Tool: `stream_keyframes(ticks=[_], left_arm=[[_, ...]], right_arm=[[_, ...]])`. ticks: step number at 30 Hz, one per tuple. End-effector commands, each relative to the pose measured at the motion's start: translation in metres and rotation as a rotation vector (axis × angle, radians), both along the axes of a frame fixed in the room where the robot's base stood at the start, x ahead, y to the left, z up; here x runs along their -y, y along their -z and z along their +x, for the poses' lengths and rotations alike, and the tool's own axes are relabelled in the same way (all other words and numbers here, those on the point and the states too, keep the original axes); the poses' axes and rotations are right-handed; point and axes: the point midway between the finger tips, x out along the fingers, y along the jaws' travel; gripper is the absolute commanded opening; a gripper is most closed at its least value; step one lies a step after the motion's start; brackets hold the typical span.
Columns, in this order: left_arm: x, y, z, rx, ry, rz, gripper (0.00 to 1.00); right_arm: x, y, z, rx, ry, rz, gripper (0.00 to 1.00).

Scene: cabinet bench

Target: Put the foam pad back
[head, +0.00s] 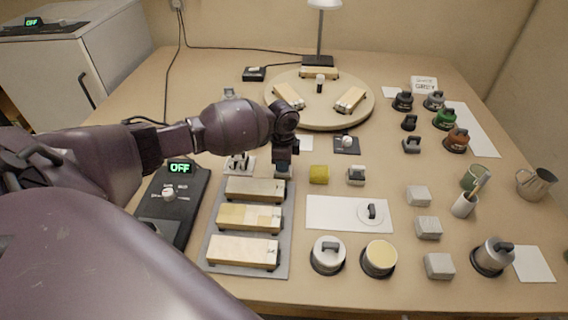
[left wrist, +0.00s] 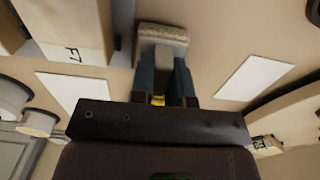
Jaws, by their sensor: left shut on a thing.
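My left gripper (head: 285,158) reaches in from the left, pointing down beside the far end of the grey tray of wooden blocks. It is shut on a small grey block that looks like the foam pad (head: 284,172). In the left wrist view the pad (left wrist: 163,36) shows a rough grey face, gripped between the two dark fingers (left wrist: 165,85). The head view does not show clearly whether the pad touches the bench. My right gripper is not in view.
The grey tray (head: 211,250) holds wooden blocks. A round wooden turntable (head: 320,112) is behind. A white sheet (head: 330,213) and grey blocks (head: 428,228) lie rightward.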

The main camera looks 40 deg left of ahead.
Motion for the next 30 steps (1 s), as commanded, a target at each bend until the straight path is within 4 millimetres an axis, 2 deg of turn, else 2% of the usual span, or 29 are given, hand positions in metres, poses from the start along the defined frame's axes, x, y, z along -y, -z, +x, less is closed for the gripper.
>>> stream_keyframes(ticks=[13,14,18,26,30], left_arm=[[0.0,0.006,0.0,0.001,-0.001,0.001,0.0],[0.0,0.005,0.0,0.001,-0.001,0.001,0.21],[0.0,0.005,0.0,0.001,-0.001,0.001,0.42],[0.0,0.004,0.0,0.002,-0.001,0.001,0.42],[0.0,-0.005,0.001,0.004,0.0,0.0,0.42]], right_arm=[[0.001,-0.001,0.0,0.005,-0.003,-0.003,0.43],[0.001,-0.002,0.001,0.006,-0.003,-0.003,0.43],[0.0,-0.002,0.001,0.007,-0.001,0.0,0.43],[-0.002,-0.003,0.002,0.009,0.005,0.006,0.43],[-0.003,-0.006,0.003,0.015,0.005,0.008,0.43]])
